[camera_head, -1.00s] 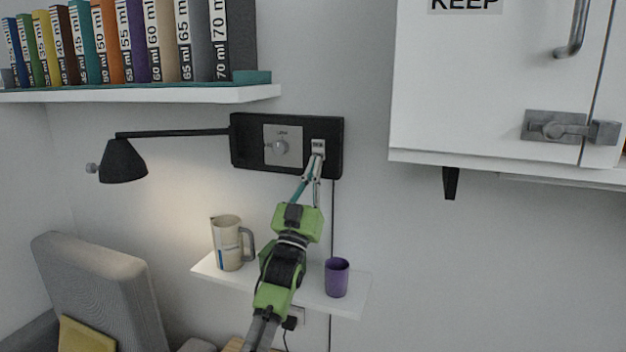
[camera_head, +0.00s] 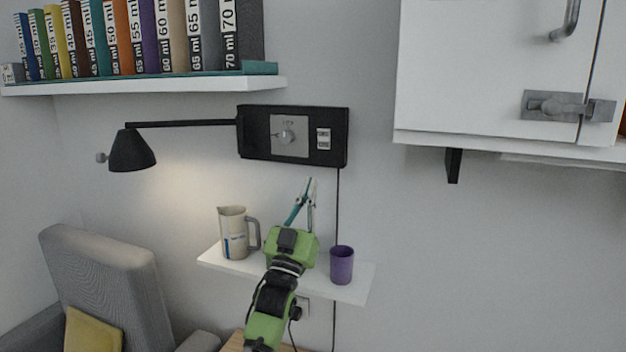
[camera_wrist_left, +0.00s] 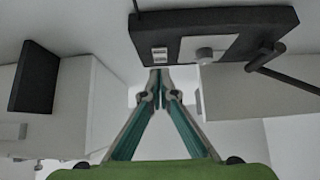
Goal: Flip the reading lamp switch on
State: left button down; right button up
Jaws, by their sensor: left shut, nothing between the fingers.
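A black wall panel (camera_head: 258,150) carries a grey plate with a round knob (camera_head: 287,136) and, at its right, a small white switch (camera_head: 323,138). The switch also shows in the wrist view (camera_wrist_left: 159,54). The black reading lamp (camera_head: 132,152) hangs on an arm left of the panel, with a warm glow on the wall below it. My left gripper (camera_head: 311,183) is below the panel, clear of the switch, with its fingertips together and empty. The fingertips show in the wrist view (camera_wrist_left: 160,74). The switch's exact tilt is too small to tell. My right gripper is not in view.
A small white shelf (camera_head: 355,291) below holds a beige jug (camera_head: 233,235) and a purple cup (camera_head: 341,265), on either side of my left arm. A binder shelf (camera_head: 150,86) is upper left, a white cabinet (camera_head: 460,70) right. A grey chair (camera_head: 105,270) stands lower left.

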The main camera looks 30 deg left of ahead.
pick_arm(q)
jog(key=b+v, duration=0.1)
jog(key=v, duration=0.3)
jog(key=shift+r, duration=0.15)
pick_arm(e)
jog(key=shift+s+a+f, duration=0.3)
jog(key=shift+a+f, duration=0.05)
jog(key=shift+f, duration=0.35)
pick_arm(q)
jog(key=shift+s, duration=0.1)
